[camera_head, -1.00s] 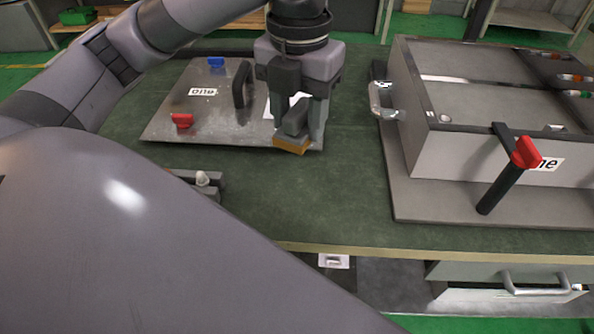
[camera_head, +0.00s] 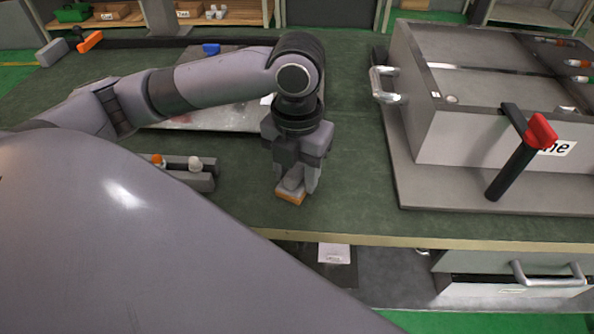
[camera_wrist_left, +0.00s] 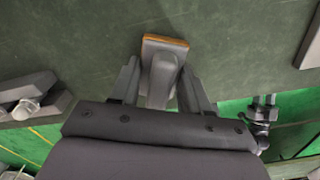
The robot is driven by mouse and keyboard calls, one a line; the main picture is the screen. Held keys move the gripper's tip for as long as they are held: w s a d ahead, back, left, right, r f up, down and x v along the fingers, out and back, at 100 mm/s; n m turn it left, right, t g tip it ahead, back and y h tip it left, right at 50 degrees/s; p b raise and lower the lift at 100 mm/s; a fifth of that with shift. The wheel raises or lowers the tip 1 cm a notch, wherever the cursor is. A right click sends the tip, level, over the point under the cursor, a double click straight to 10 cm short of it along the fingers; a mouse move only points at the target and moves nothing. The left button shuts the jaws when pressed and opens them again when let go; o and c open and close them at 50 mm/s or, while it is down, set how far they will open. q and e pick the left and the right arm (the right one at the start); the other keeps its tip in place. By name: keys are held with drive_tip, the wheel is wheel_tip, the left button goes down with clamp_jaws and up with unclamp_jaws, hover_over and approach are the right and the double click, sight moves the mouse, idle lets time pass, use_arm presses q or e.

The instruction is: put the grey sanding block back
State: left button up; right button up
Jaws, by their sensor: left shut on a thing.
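The grey sanding block (camera_head: 291,187) has a grey grip and an orange-brown bottom edge. My left gripper (camera_head: 296,184) points down and is shut on it, over the green bench top near the front edge. In the left wrist view the block (camera_wrist_left: 162,66) sits between the two fingers of the gripper (camera_wrist_left: 160,88), its orange edge at the far side. I cannot tell whether its bottom touches the bench. My right gripper is not in view.
A grey holder (camera_head: 185,172) with an orange and a white knob stands left of the gripper. A metal plate (camera_head: 215,116) lies behind the arm. A large grey box (camera_head: 465,138) with a red-tipped handle (camera_head: 541,131) stands at right. Green bench top (camera_head: 350,190) between is clear.

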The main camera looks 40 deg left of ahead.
sight(296, 167)
use_arm(q)
drive_tip(key=shift+f, duration=0.1)
drive_tip(key=o, duration=1)
wheel_tip(296, 167, up, 11)
drive_tip(key=shift+p, duration=1.2)
drive_tip(key=shift+r, duration=0.7)
drive_tip(key=shift+s+f, duration=0.1)
